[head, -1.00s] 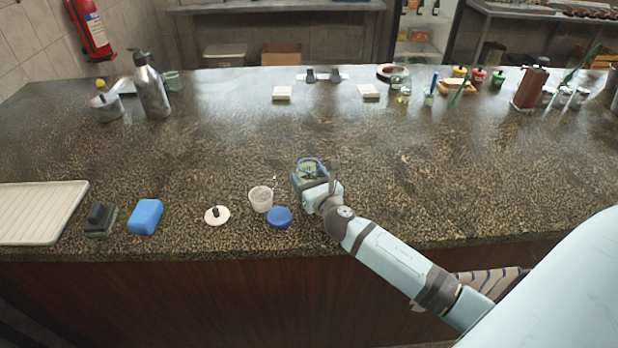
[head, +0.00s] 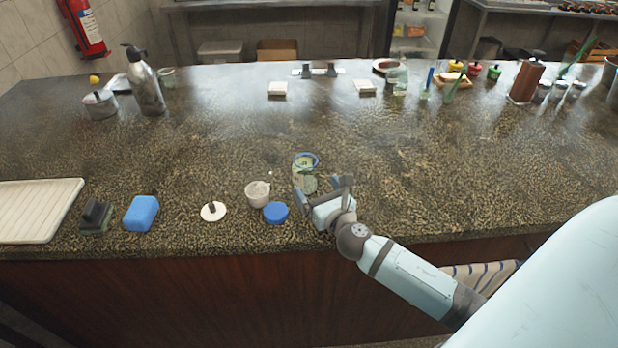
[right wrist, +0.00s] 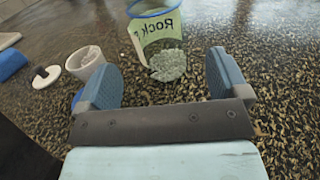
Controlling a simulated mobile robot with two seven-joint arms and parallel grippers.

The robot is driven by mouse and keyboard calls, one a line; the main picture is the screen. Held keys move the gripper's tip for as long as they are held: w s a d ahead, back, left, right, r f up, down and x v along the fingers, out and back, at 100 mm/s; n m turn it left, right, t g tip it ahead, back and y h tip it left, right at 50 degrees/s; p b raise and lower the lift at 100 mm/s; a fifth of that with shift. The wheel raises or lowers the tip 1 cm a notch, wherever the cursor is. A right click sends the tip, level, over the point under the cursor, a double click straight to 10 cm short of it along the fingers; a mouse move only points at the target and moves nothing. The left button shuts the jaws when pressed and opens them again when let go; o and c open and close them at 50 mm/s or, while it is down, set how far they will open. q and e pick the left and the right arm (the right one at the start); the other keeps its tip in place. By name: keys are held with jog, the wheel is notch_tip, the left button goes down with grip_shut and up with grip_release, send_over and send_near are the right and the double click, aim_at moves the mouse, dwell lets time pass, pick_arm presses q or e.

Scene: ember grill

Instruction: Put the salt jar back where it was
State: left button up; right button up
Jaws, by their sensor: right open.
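The salt jar (head: 306,172) is a clear jar with a blue rim and a pale green label. It stands upright on the counter, and no lid shows on it. In the right wrist view the jar (right wrist: 160,40) shows part of a label starting "Rock", with whitish grains low inside. My right gripper (head: 322,190) is open, just in front of the jar; in the right wrist view its two blue fingertips (right wrist: 160,82) are apart with nothing between them. A round blue lid (head: 275,212) lies left of the gripper. My left gripper is not in view.
A small white cup (head: 257,194) and a white disc with a dark knob (head: 213,211) stand left of the jar. Further left are a blue sponge (head: 141,213), a brush (head: 96,217) and a pale tray (head: 38,212). The counter's middle is clear.

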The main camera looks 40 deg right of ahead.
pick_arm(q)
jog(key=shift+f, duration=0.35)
pick_arm(e)
jog(key=s, duration=0.4)
jog(key=shift+s+a, duration=0.35)
jog(key=shift+s, duration=0.05)
